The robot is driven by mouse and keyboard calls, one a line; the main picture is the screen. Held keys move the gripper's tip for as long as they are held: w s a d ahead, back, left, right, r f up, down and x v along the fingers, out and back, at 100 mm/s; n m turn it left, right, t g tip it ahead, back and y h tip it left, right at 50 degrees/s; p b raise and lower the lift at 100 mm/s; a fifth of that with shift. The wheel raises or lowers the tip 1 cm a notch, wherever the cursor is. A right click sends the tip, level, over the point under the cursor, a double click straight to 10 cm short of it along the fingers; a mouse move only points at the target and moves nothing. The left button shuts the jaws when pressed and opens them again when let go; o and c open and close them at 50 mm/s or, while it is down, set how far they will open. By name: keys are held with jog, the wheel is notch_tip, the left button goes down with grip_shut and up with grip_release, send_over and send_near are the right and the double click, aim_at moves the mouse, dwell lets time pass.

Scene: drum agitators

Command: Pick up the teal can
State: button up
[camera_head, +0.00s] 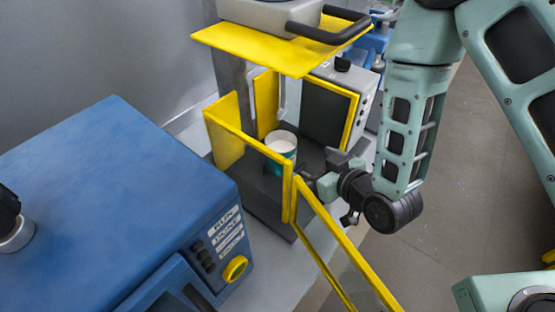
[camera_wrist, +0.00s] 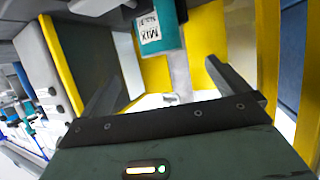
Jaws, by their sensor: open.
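The teal can (camera_head: 279,150), with a pale top, stands upright inside the yellow-framed enclosure of the machine in the head view. In the wrist view the can (camera_wrist: 157,28) shows a white label and lies beyond the fingertips, near the top middle. My gripper (camera_wrist: 170,85) is open, one finger at each side of the picture, with nothing between them. In the head view my gripper (camera_head: 318,172) reaches into the enclosure from the right, just short of the can. The can's lower part is partly hidden by the yellow frame.
The yellow-edged door (camera_head: 340,245) stands swung open in front, close to my wrist. Yellow panels (camera_head: 225,130) flank the can, and a yellow plate (camera_head: 270,45) is above. A grey box (camera_head: 338,105) stands behind right. A blue machine (camera_head: 110,200) is at left.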

aim_at(291, 152)
jog(key=w+f+b, duration=0.1)
jog(key=b, duration=0.4)
jog(key=shift+w+a, duration=0.15)
jog(key=shift+a, duration=0.25)
jog(key=b, duration=0.3)
jog(key=shift+w+a+f+b, duration=0.1)
jog(key=shift+w+f+b, duration=0.1)
jog(key=shift+b, duration=0.15)
jog(key=b+x, duration=0.2)
jog(key=shift+b, duration=0.35)
jog(key=x, duration=0.1)
jog(key=p+x, duration=0.1)
jog(key=x, duration=0.2)
jog(key=shift+w+a+r+p, duration=0.2)
jog(key=shift+p, duration=0.15)
jog(key=p+x, duration=0.2)
jog(key=x, duration=0.3)
jog(key=shift+r, duration=0.1)
jog(key=shift+w+a+f, duration=0.25)
jog(key=shift+w, duration=0.05)
